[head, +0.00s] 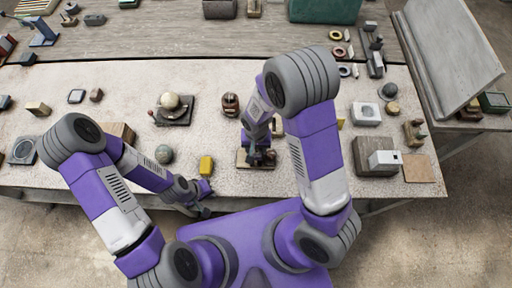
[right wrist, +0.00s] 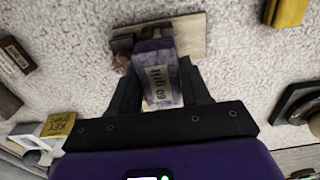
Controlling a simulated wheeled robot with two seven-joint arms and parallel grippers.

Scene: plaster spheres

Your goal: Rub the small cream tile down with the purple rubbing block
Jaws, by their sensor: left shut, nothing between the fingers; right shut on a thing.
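The purple rubbing block (right wrist: 160,80), marked "60 grit", is between the fingers of my right gripper (right wrist: 156,75), which is shut on it. The block is over the small cream tile (right wrist: 190,32), which lies flat on the table. I cannot tell whether block and tile touch. In the head view the tile (head: 241,160) shows partly beneath my right gripper (head: 259,158), and the arm hides much of the block. My left gripper (head: 206,208) is shut and empty at the table's front edge, away from the tile.
A yellow block (head: 206,166) and a grey-green sphere (head: 164,154) are left of the tile. A dark red object (head: 230,104) stands behind it. A brown block with a white box (head: 384,158) and a tan square (head: 418,168) are at the right.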

